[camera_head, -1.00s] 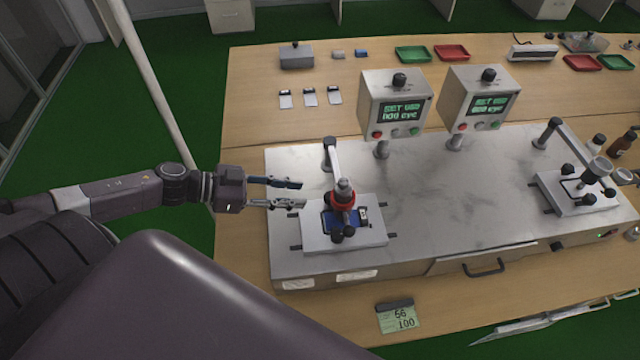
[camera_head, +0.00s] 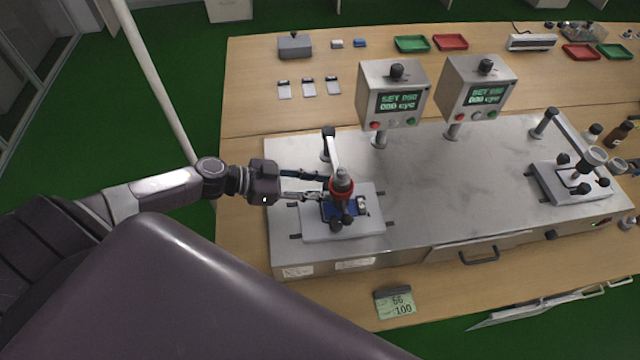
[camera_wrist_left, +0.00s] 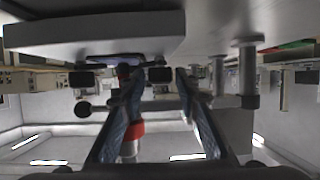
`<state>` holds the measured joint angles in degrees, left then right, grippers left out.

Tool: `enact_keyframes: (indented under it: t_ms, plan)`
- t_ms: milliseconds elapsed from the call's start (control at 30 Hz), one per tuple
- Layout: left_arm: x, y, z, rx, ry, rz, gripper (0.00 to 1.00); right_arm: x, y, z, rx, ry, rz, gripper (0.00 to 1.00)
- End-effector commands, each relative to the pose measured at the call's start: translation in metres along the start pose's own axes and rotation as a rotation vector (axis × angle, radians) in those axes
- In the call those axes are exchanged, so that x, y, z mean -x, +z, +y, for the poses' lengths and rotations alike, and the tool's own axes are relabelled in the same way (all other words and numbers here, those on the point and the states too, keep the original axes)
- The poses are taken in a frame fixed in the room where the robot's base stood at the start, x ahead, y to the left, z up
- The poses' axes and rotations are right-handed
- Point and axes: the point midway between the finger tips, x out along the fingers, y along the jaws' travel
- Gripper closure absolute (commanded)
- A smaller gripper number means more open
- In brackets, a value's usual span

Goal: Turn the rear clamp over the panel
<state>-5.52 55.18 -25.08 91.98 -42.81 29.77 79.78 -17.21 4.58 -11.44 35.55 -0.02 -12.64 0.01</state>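The blue panel (camera_head: 329,211) lies on a white fixture plate (camera_head: 310,226) at the left station, partly covered by the red-ringed test head (camera_head: 341,187) above it. Black clamp knobs (camera_head: 336,225) show at the panel's front. The rear clamp is hard to make out behind the head and fingers. My left gripper (camera_head: 323,186) is open at the panel's rear left, its fingertips close to the head. In the left wrist view, the open fingers (camera_wrist_left: 160,78) have a dark block (camera_wrist_left: 159,75) between or just beyond their tips; I cannot tell if they touch it. My right gripper is out of view.
Two control boxes (camera_head: 394,94) stand behind the station. A similar fixture (camera_head: 571,184) stands at the right. The steel bench top (camera_head: 450,185) between them is clear. A counter card (camera_head: 395,304) lies in front. Trays (camera_head: 412,44) are at the back.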

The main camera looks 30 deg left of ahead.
Motion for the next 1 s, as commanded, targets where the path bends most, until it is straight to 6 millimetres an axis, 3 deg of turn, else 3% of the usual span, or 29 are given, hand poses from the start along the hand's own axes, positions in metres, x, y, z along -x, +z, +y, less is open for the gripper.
enact_keyframes:
  t_ms: [67,333,667,1000]
  plan:
    - [0.000,0.000,0.000,0.000,0.000,0.000,0.71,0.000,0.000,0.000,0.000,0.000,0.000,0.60]
    - [0.000,0.000,0.000,0.000,0.000,0.000,1.00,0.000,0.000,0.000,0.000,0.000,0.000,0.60]
    - [-0.001,0.002,-0.003,-0.024,0.048,0.000,1.00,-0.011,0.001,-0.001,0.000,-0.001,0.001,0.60]
    - [-0.003,0.004,-0.011,-0.115,0.257,0.002,1.00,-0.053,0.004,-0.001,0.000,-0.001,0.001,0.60]
